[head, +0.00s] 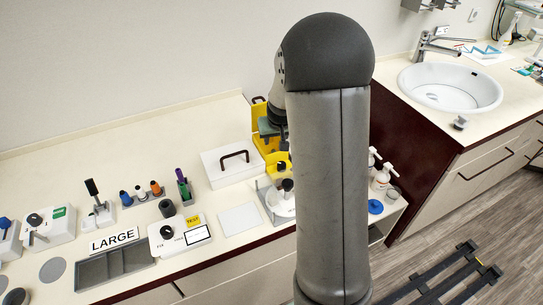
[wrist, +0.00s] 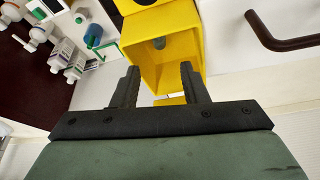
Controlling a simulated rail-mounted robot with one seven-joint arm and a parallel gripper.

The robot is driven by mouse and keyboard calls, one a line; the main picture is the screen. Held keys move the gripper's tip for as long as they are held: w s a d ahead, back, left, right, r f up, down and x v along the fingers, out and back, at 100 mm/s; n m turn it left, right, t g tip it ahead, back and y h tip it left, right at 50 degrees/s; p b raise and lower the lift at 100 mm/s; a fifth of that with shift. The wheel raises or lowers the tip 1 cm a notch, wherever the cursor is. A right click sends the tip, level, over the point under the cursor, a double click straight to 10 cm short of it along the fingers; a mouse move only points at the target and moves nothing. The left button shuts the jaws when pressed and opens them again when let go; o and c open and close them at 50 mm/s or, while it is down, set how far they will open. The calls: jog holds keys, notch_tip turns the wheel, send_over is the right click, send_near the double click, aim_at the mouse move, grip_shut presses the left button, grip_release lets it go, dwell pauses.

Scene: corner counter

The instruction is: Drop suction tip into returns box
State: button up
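A yellow open-fronted box (wrist: 183,55) is straight ahead of my gripper in the wrist view. It also shows in the head view (head: 259,108), partly hidden behind my arm; I take it for the returns box, though no label is readable. A small grey cylindrical piece (wrist: 159,43) shows inside the box and may be the suction tip. My gripper (wrist: 158,84) is at the box's opening, with its two black fingers apart and nothing seen between them. In the head view my gripper (head: 270,129) is mostly hidden by my arm.
A white lidded box (head: 225,168) with a dark handle stands left of the yellow box. A grey tray (head: 115,263) by the LARGE sign, a white device (head: 180,235) and several small tools occupy the left counter. Pump bottles (head: 382,177) stand to the right, below the sink (head: 450,88).

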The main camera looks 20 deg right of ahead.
jog(key=b+v, duration=0.2)
jog(key=v, duration=1.5)
jog(key=shift+s+b, duration=0.2)
jog(key=shift+b, duration=0.1)
jog(key=shift+a+r, duration=0.1)
jog(key=shift+a, duration=0.05)
jog(key=s+a+f+n+g, duration=0.1)
jog(key=s+a+f, duration=0.2)
jog(key=s, duration=0.4)
jog(key=s+a+f+g, duration=0.1)
jog(key=s+a+f, duration=0.3)
jog(key=s+a, duration=0.2)
jog(key=s+a+f+n+g+y, duration=0.1)
jog(key=s+a+f, duration=0.2)
jog(key=s, duration=0.7)
jog(key=shift+s+a+f+n, duration=0.15)
jog(key=shift+a+f+n, duration=0.15)
jog(key=shift+a, duration=0.9)
